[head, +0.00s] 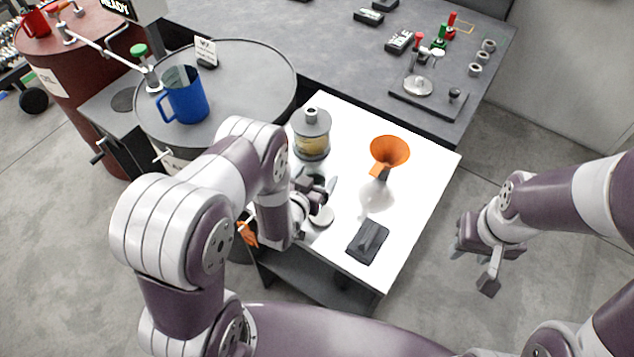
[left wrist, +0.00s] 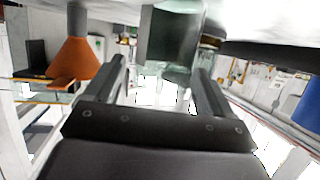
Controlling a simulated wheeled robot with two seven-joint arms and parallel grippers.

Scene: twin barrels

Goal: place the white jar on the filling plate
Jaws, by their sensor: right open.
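A clear greenish glass vessel (left wrist: 172,42) stands between and beyond the fingers of my left gripper (left wrist: 163,75) in the left wrist view, which looks upside down. The fingers are apart, with no clear contact on the glass. In the head view my left gripper (head: 318,187) is low over the white table, partly hidden by its arm. A pale, rounded, jar-like shape (head: 377,198) sits below an orange funnel (head: 390,151); I cannot tell whether it is the white jar or the filling plate. My right gripper (head: 488,250) is open and empty, right of the table.
A lidded jar with amber contents (head: 312,137) stands at the white table's (head: 433,165) back left. A black device (head: 368,242) lies near its front. A blue jug (head: 186,97) stands on the grey barrel (head: 257,75). A grey bench (head: 300,38) lies behind.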

